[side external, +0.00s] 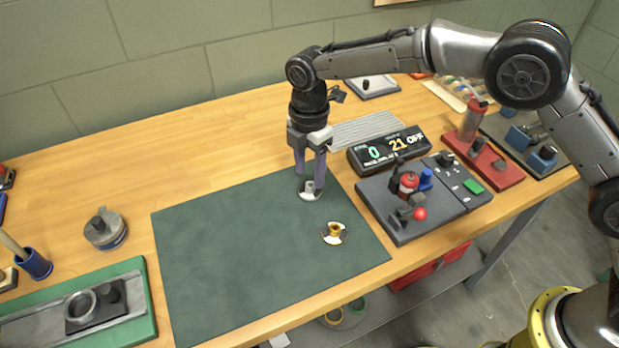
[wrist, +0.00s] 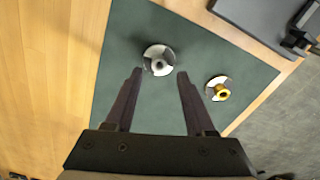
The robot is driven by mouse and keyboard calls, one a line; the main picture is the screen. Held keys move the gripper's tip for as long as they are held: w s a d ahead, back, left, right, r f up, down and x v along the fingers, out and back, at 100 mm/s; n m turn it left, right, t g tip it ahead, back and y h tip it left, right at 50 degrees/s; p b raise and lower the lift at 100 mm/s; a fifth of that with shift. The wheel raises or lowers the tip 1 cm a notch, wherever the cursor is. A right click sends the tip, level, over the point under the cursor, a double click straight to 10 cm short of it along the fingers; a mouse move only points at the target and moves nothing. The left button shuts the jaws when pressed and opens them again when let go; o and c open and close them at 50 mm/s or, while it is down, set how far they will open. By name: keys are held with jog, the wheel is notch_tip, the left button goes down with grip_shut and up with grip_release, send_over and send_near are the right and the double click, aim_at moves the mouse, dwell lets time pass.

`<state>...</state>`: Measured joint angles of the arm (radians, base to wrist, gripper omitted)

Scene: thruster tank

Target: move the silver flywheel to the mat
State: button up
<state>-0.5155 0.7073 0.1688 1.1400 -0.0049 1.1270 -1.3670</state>
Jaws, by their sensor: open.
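The silver flywheel (side external: 310,192), a small disc with light and dark sectors and a raised hub, lies on the dark green mat (side external: 230,260) near its back right edge. It also shows in the wrist view (wrist: 158,59), just beyond and between the fingers. My gripper (side external: 313,176) points down over it with fingers open and nothing between them; in the wrist view the fingertips (wrist: 160,73) are apart. In the side view the fingers stand close above or around the flywheel; contact cannot be told. A similar flywheel with a brass hub (side external: 334,233) lies on the mat to the right.
A grey test stand (side external: 400,222) with a red knob sits right of the mat, with a digital display (side external: 388,148) behind it. A round grey-and-blue item (side external: 106,230) stands left of the mat. A green tray (side external: 140,312) is at front left. The mat's middle is clear.

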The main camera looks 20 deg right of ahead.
aim_at(310, 193)
notch_tip(310, 193, up, 9)
dwell(0.3)
jog(key=s+d+r+m+t, duration=0.1)
jog(key=s+d+r+m, duration=0.45)
jog(key=d, duration=0.25)
jog(key=s+d+r+m+t, duration=0.2)
jog(key=s+d+r+m, duration=0.3)
jog(key=d, duration=0.4)
jog(key=s+d+f+m+t, duration=0.1)
jog(key=s+d+m, duration=0.4)
jog(key=s, duration=0.5)
jog(key=s+d+f+m+t, duration=0.1)
jog(key=s+d+f+m, duration=0.2)
jog(key=s, duration=0.8)
jog(key=d+m, duration=0.2)
jog(key=m, duration=0.1)
jog(key=shift+s+t, duration=0.2)
jog(key=shift+t, duration=0.1)
